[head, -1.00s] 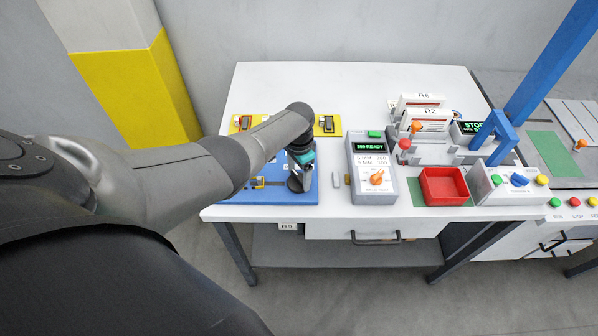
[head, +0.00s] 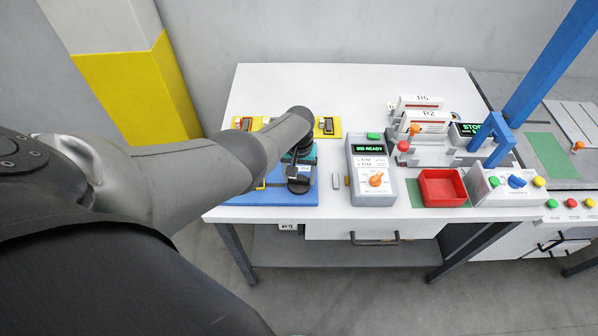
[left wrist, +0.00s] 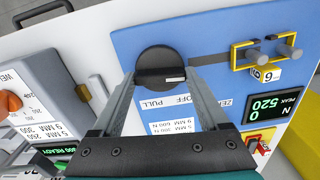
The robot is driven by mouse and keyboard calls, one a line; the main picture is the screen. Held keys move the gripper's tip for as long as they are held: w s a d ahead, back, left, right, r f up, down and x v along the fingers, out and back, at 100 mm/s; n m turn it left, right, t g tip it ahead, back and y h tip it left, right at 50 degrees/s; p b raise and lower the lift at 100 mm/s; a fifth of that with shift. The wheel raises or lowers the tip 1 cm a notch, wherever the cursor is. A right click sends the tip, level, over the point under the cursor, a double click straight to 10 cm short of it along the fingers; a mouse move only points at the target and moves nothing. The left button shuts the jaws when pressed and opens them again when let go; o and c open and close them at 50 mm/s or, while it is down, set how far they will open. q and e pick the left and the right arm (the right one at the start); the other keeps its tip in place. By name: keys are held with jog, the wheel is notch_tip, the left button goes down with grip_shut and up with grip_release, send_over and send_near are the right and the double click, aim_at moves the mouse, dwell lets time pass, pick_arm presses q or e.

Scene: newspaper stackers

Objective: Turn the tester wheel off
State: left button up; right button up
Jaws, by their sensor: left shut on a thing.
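The tester is a blue panel (head: 235,198) on the left of the white table, largely behind my left arm. In the left wrist view its wheel is a round black knob (left wrist: 158,66) with a white mark towards the lower right. The printed words OFF, PULL and part of ZERO lie below the knob on the blue panel (left wrist: 205,40). My left gripper (head: 299,186) is at this panel. In the left wrist view the left gripper (left wrist: 160,78) has a finger on each side of the knob and is shut on it. My right gripper is not in view.
A yellow-framed clamp (left wrist: 265,55) and a green peak display (left wrist: 265,106) sit beside the wheel. A grey tester box with an orange knob (head: 376,179), a red tray (head: 443,187) and a button box (head: 508,187) stand to the right.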

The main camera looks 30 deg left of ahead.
aim_at(299, 178)
pick_arm(q)
jog(key=shift+n, duration=0.7)
jog(key=o, duration=1.2)
jog(key=shift+o, duration=0.2)
notch_tip(299, 178, up, 6)
jog(key=p, duration=0.4)
jog(key=shift+f, duration=0.25)
notch_tip(299, 178, up, 2)
jog(key=shift+r+p, duration=0.1)
jog(key=shift+p, duration=0.35)
notch_tip(299, 178, up, 8)
jog(key=shift+f, duration=0.2)
